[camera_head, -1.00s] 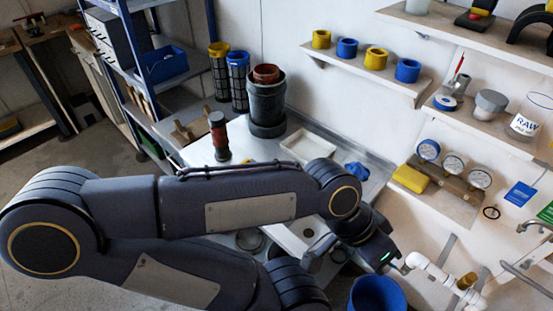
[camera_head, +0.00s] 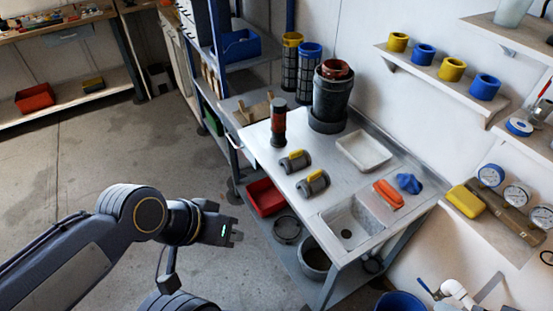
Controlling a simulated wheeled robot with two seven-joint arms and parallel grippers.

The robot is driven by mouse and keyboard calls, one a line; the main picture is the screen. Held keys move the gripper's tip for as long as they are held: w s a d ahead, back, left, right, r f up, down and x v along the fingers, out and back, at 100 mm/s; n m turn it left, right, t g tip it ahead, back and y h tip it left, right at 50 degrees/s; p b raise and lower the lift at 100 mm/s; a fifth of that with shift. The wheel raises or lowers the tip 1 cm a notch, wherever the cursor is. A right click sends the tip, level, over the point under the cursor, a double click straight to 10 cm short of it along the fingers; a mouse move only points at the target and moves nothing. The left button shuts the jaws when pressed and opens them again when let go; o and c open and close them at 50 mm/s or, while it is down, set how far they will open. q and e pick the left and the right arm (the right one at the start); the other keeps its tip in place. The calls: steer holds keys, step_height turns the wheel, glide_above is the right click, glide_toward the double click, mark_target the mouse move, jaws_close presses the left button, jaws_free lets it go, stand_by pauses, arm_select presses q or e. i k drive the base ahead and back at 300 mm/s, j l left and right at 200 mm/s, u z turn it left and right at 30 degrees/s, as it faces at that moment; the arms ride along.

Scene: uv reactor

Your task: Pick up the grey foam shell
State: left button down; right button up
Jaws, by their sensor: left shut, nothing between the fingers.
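Two short grey rounded shells, each with a yellow strip on top, lie on the steel bench. The farther shell (camera_head: 295,162) is next to the dark upright cylinder, and the nearer shell (camera_head: 313,184) is close to the bench's front edge. They look alike, and I cannot tell their material. My left gripper (camera_head: 236,238) is shut and empty. In the picture it is left of and below the shells, over the floor in front of the bench, apart from them. My right gripper is not in view.
On the steel bench (camera_head: 332,205) stand a dark cylinder with a red band (camera_head: 278,127), a black pot (camera_head: 331,97), a white tray (camera_head: 364,152), an orange item (camera_head: 388,194) and a blue cloth-like item (camera_head: 409,183). A red bin (camera_head: 266,197) is underneath. The floor at left is clear.

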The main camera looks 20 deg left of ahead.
mark_target(296, 160)
steer(key=u, duration=0.6)
steer(key=z, duration=0.45)
steer(key=i+j+z, duration=0.2)
steer(key=j, duration=0.15)
steer(key=i+j+z, duration=0.2)
steer(key=j+z, duration=0.2)
steer(key=j, duration=0.25)
steer(key=i+j+z, duration=0.2)
steer(key=j, duration=0.2)
steer(key=i+j, duration=0.1)
steer(key=j, duration=0.65)
steer(key=i+j+z, duration=0.1)
steer(key=j, duration=1.35)
steer(key=i, duration=0.05)
